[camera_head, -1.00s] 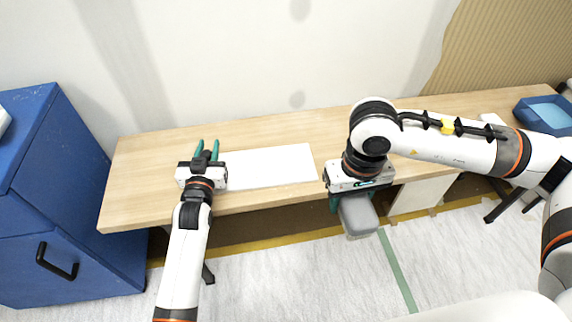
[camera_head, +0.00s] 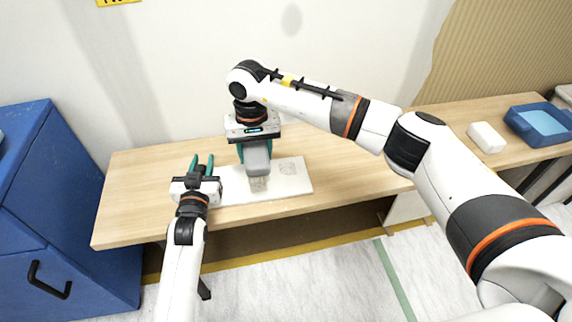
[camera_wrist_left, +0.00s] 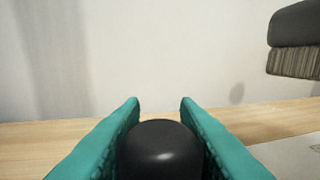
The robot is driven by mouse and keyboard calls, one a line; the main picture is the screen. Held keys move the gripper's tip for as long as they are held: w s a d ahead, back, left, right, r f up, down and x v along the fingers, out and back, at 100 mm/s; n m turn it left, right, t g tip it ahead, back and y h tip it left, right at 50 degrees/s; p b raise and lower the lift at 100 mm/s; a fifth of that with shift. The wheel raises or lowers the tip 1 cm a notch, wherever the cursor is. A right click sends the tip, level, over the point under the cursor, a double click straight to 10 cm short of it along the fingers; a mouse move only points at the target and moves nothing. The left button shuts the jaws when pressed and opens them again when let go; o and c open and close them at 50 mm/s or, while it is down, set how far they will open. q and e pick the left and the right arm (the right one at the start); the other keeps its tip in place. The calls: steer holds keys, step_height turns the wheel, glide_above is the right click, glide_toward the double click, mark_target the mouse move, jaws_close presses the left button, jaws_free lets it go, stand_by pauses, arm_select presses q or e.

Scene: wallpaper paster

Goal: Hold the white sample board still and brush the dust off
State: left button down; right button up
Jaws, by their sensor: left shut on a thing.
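The white sample board (camera_head: 295,187) lies flat on the wooden table, and its edge shows in the left wrist view (camera_wrist_left: 296,153). A faint grey speckled patch (camera_head: 289,168) is on its right half. My left gripper (camera_head: 202,160) is at the board's left end, its teal fingers shut on a black rounded knob (camera_wrist_left: 160,150). My right gripper (camera_head: 255,150) is shut on a grey brush (camera_head: 257,160) above the middle of the board. The bristles point down at the board; I cannot tell whether they touch. The brush also shows in the left wrist view (camera_wrist_left: 295,42).
A white block (camera_head: 486,137) and a blue tray (camera_head: 538,124) with a pale blue inside stand on the right of the table (camera_head: 350,165). A blue cabinet (camera_head: 50,200) stands left. The wall is close behind the table.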

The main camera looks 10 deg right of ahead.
steer(key=shift+w+a, duration=0.75)
steer(key=shift+a, duration=0.3)
steer(key=shift+f, duration=3.25)
